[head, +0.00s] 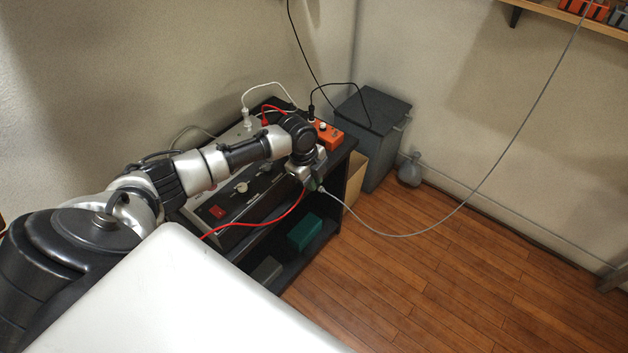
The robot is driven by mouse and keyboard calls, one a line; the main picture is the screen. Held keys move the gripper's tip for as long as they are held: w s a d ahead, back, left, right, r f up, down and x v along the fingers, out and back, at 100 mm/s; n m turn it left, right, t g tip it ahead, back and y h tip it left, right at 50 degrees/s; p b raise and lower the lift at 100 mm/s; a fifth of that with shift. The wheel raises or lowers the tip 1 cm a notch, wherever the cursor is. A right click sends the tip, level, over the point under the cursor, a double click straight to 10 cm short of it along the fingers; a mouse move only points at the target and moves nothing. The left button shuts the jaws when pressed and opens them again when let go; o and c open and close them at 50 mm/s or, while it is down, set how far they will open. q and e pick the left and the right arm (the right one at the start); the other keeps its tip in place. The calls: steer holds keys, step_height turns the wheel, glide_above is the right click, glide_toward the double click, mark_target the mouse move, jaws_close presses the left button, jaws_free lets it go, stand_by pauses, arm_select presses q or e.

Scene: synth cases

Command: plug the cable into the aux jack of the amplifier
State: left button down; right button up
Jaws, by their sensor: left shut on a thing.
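The amplifier (222,205), a box with a grey top and a dark front panel with knobs and a red switch, sits on a black shelf unit. My left gripper (311,181) is shut at the amplifier's right end, near the shelf's front edge. It holds the end of a grey cable (432,232), which hangs in a long loop from the upper right; the plug is mostly hidden by the fingers. The aux jack cannot be made out; my arm covers part of the amplifier. My right gripper is out of view.
An orange box (328,136) with a black plug stands behind my wrist. White and red plugs sit at the amplifier's back. A red cable (262,222) crosses its front. A green box (304,232) lies on the lower shelf. A grey cabinet (372,120) stands behind. Wooden floor is clear at right.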

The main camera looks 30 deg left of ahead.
arm_select(q)
steer(key=shift+a, duration=0.35)
steer(key=shift+a, duration=0.1)
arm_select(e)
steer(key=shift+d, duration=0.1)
arm_select(q)
steer(key=shift+w+a, duration=0.1)
steer(key=shift+a, duration=0.2)
steer(key=c, duration=1.1)
jaws_free()
steer(key=shift+o, duration=0.2)
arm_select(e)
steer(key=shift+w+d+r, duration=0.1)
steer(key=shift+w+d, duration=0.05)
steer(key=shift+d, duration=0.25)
arm_select(q)
steer(key=shift+r, duration=0.35)
step_height(320, 180, up, 10)
steer(key=s+a+p, duration=0.1)
steer(key=shift+s+a, duration=0.15)
steer(key=shift+a, duration=0.25)
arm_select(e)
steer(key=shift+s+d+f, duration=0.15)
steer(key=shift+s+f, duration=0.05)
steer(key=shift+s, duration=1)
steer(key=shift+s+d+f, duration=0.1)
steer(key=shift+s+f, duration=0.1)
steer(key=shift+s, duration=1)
